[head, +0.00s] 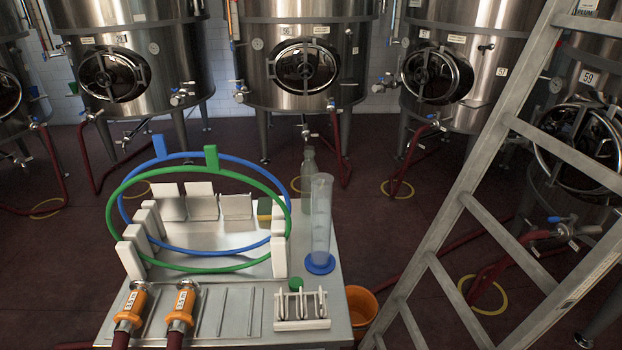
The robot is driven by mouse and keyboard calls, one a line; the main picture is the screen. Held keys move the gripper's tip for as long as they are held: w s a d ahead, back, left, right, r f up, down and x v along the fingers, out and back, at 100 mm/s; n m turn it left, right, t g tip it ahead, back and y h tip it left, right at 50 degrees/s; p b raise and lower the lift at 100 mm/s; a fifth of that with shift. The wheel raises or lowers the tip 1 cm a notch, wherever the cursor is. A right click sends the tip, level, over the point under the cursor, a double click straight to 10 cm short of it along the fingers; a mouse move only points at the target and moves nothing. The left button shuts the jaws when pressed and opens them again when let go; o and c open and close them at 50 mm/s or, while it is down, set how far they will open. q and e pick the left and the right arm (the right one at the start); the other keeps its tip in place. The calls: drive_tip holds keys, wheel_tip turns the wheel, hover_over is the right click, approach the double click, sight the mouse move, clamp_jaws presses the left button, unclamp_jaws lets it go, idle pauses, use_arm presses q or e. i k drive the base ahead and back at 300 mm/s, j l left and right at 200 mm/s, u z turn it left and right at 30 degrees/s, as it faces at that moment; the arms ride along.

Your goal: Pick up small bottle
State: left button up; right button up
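A small grey-green bottle (308,166) stands upright near the back right corner of the metal table (337,285). Its lower part is partly covered by a tall clear measuring cylinder (321,215) with a blue base, which stands in front of it. Neither of my grippers shows in the head view, so nothing is seen near the bottle.
Large green (120,190) and blue (125,216) rings stand among white blocks on the table. Two orange hose couplings (133,303) (183,303) and a small white rack (301,309) are in front. A metal ladder (485,207) and an orange bucket (361,303) stand at right. Steel tanks line the back.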

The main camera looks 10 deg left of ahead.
sight(309, 167)
drive_tip(key=i+l+u, duration=0.25)
drive_tip(key=u, duration=0.2)
drive_tip(key=i+l+u, duration=0.2)
drive_tip(key=l+u, duration=0.25)
